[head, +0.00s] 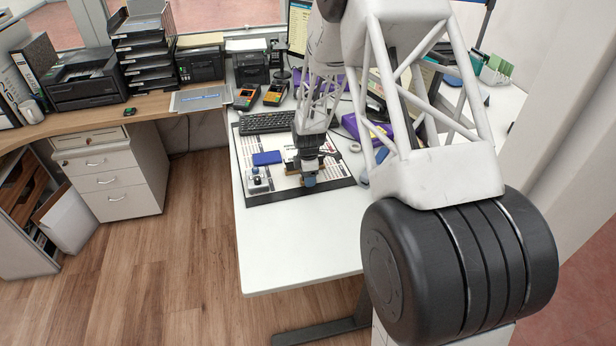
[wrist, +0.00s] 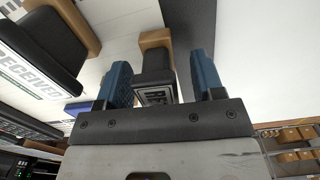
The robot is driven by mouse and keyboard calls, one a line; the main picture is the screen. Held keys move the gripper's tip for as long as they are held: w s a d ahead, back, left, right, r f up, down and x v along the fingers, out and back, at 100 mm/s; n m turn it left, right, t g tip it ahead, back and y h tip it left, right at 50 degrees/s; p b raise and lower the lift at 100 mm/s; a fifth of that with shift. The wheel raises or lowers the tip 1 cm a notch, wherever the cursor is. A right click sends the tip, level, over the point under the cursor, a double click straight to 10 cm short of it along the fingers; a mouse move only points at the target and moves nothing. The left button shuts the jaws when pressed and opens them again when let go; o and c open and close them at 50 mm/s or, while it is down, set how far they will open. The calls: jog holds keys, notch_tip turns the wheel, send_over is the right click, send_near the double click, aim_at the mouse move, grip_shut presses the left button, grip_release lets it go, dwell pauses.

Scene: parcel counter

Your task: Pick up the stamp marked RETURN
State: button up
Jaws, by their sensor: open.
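My gripper (wrist: 164,78) is open, with its two blue fingers on either side of a black stamp with a wooden part (wrist: 155,62) in the wrist view. This stamp's label begins with "RE"; the rest is hidden behind the gripper, so I cannot read the whole word. I cannot tell whether the fingers touch it. A second black and wooden stamp, marked RECEIVED (wrist: 42,50), is at the left. In the head view my gripper (head: 309,181) is low over the dark desk mat (head: 272,197), and it and my arm hide most of the stamps.
A blue pad (head: 267,158) and a small metallic item (head: 257,181) lie on the mat left of my gripper. A keyboard (head: 267,122) and card terminals (head: 275,94) are behind. A purple box (head: 353,127) is at the right. The white desk's front (head: 297,245) is clear.

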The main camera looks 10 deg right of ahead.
jog(key=shift+c, duration=0.2)
jog(key=c, duration=1)
jog(key=shift+o, duration=0.2)
jog(key=shift+r, duration=0.2)
jog(key=shift+r, duration=0.9)
jog(key=shift+s+r, duration=0.35)
jog(key=shift+r, duration=0.4)
jog(key=s, duration=0.5)
jog(key=s+r, duration=0.1)
jog(key=s, duration=0.9)
jog(key=shift+s+a+r, duration=0.15)
